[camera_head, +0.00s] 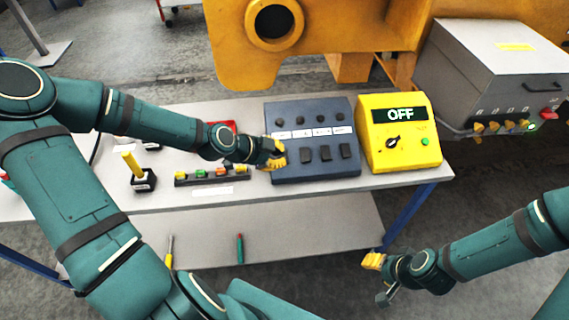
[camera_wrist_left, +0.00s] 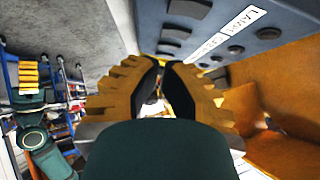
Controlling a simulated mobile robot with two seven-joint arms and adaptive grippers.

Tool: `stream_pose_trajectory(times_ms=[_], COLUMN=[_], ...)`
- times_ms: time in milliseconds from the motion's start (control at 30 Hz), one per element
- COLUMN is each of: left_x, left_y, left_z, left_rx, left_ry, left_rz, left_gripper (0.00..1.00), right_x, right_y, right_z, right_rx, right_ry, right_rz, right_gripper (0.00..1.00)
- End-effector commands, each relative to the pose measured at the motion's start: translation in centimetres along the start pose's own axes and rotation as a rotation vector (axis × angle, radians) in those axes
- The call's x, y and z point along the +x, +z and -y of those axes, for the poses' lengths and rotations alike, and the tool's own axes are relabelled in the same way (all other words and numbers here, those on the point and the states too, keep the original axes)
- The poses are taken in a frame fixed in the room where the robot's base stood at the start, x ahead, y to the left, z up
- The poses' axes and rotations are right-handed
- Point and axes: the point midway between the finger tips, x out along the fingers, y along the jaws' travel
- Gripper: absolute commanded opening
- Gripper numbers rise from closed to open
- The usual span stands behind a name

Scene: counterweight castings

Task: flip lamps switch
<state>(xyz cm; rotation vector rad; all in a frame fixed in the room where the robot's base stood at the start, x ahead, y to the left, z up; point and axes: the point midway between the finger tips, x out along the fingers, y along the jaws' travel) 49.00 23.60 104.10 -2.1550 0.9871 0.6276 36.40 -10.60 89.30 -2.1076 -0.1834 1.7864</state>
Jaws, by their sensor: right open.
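A dark blue switch panel (camera_head: 313,172) lies on the table, with small round knobs, white labels and black rocker switches (camera_head: 325,153). The labels are too small to read in the head view. My right gripper (camera_head: 374,280) is open and empty, beyond the table's front right.
A yellow box (camera_head: 400,160) with an OFF display, black knob and green button stands right of the panel. A rack of coloured pieces (camera_head: 213,179) and a yellow-handled tool in a black holder (camera_head: 143,180) are left. A grey cabinet (camera_head: 490,75) stands far right.

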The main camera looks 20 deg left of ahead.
Motion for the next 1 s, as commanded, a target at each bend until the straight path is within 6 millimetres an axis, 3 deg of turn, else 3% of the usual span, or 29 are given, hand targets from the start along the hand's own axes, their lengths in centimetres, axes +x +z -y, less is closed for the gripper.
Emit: stream_pose_trajectory(times_ms=[200,400,1000], left_x=[3.2,5.0,5.9], left_y=[-0.1,2.0,2.9], left_z=[-0.1,0.0,-0.1], left_rx=[0.002,-0.004,0.004], left_ry=[0.004,0.001,-0.003], left_rz=[-0.002,-0.001,0.001], left_gripper=[0.00,0.00,0.00], right_x=[0.7,0.7,0.9], right_y=[0.1,0.1,0.1], right_z=[-0.2,-0.2,-0.3], right_rx=[0.000,0.000,0.000], right_ry=[0.001,0.002,0.002], right_rz=[0.000,0.000,0.000], right_gripper=[0.47,0.47,0.47])
